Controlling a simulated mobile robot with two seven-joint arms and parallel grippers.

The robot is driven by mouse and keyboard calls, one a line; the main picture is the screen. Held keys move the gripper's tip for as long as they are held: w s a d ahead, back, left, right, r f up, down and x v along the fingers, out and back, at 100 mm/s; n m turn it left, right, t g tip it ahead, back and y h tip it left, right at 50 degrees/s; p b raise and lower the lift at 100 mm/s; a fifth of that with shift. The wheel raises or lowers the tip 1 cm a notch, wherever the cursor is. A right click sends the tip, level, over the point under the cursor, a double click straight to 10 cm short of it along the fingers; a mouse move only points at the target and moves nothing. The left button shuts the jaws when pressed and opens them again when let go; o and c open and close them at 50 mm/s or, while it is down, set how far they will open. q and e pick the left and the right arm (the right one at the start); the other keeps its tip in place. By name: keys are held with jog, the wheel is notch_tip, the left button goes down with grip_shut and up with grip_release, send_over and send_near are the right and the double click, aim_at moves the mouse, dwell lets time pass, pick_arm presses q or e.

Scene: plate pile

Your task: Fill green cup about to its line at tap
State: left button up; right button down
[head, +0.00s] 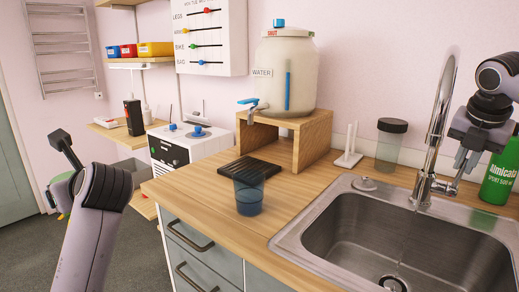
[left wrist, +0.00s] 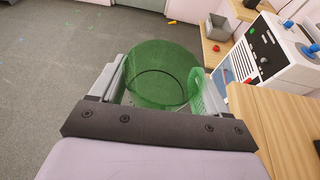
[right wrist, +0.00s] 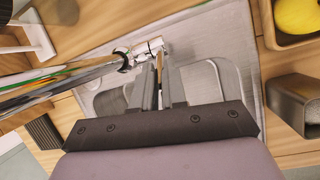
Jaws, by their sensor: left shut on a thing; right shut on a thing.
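My left gripper (left wrist: 157,70) is shut on the green cup (left wrist: 165,88), a see-through cup held over the floor, left of the counter. In the head view a sliver of the cup (head: 60,190) shows behind the gripper. The sink tap (head: 440,110) is a tall chrome gooseneck, also seen in the right wrist view (right wrist: 146,48). My right gripper (head: 463,158) is shut at the tap's side lever, which is mostly hidden between the fingers.
A blue cup (head: 249,193) stands on the counter by a black slatted mat (head: 249,167). A water jar (head: 290,75) with a small tap sits on a wooden stand (head: 315,140). A lidded container (head: 391,145) and a green bottle (head: 499,175) stand behind the sink.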

pick_arm(q)
notch_tip(320, 180, down, 5)
jog(key=b, duration=0.4)
jog(key=shift+s+a, duration=0.1)
pick_arm(e)
jog(key=shift+s+a+f+t+h, duration=0.35)
jog(key=shift+s+f+t+h, duration=0.05)
jog(key=shift+s+f+t, duration=0.1)
pick_arm(q)
jog(key=shift+f+b, duration=0.6)
jog(key=shift+f, duration=0.1)
pick_arm(e)
jog(key=shift+s+a+r+t, duration=0.1)
jog(key=shift+t, duration=0.2)
jog(key=c, duration=1.2)
grip_release()
jog(key=shift+o, duration=0.2)
jog(key=shift+r, duration=0.1)
pick_arm(q)
jog(key=shift+r+p, duration=0.4)
jog(key=shift+r, duration=0.05)
pick_arm(e)
jog(key=v, duration=1.2)
jog(key=shift+a, duration=0.25)
